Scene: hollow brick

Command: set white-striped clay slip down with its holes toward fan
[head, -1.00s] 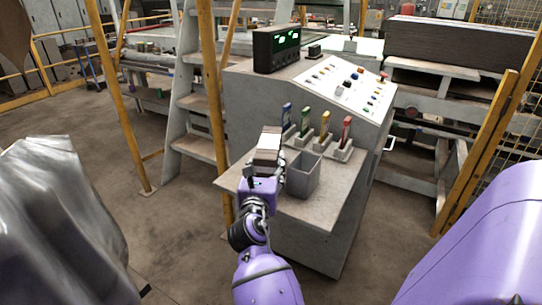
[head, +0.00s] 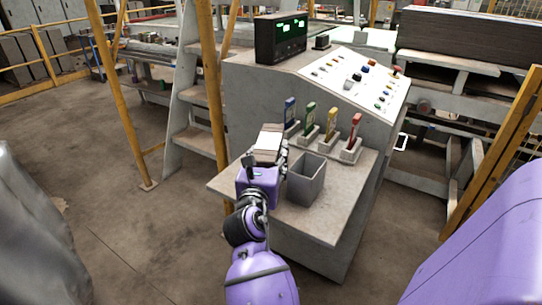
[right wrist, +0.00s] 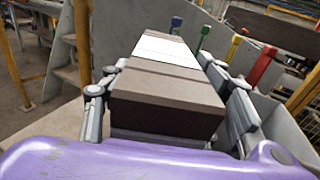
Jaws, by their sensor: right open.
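The clay slip (head: 269,142), a brown block with a white band, lies between the fingers of my right gripper (head: 267,156), over the left part of the console's grey shelf (head: 325,222). In the right wrist view the slip (right wrist: 168,112) points away from me, with a plain brown end nearest. The open fingers of my right gripper (right wrist: 172,100) stand on both sides of it. Its underside is hidden, so I cannot tell whether it rests on the shelf. I see no holes on the faces in view. I cannot make out a fan. My left gripper is not in view.
A grey open bin (head: 306,180) stands close to the right of the gripper. Behind are several upright colored handles (head: 331,122) in grey holders, below a button panel (head: 358,80). A yellow post (head: 212,90) rises just left of the shelf. The shelf's front is clear.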

